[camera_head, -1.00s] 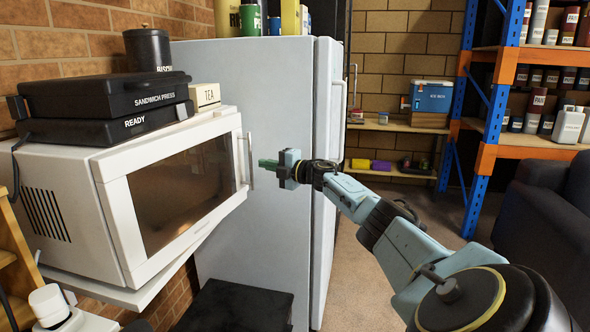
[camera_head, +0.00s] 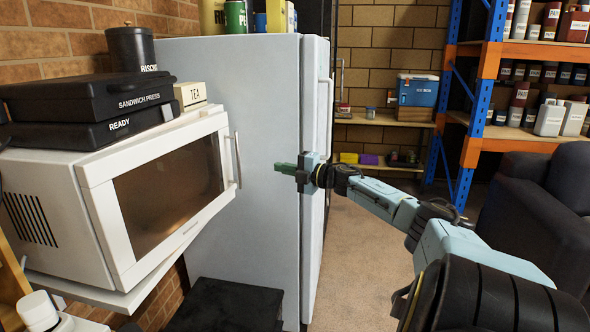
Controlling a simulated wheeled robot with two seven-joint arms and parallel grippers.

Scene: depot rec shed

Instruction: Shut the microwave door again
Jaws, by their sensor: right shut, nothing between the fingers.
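The white microwave (camera_head: 45,205) stands at the left on a white shelf. Its door (camera_head: 100,205), with a dark brownish window, lies against the front of the body, and I see no clear gap along its edges. The upright door handle (camera_head: 237,160) is at the door's right end. My right gripper (camera_head: 278,167) is shut and empty, its green fingers pointing left toward the handle. It appears apart from the handle, in front of the fridge. My left gripper is not in view.
The white fridge (camera_head: 245,110) stands right beside the microwave. A sandwich press (camera_head: 85,92) and a tea box (camera_head: 190,94) sit on the microwave. A black box (camera_head: 228,302) is low below it. Open floor (camera_head: 365,255) lies right of the fridge, before a dark armchair (camera_head: 535,205).

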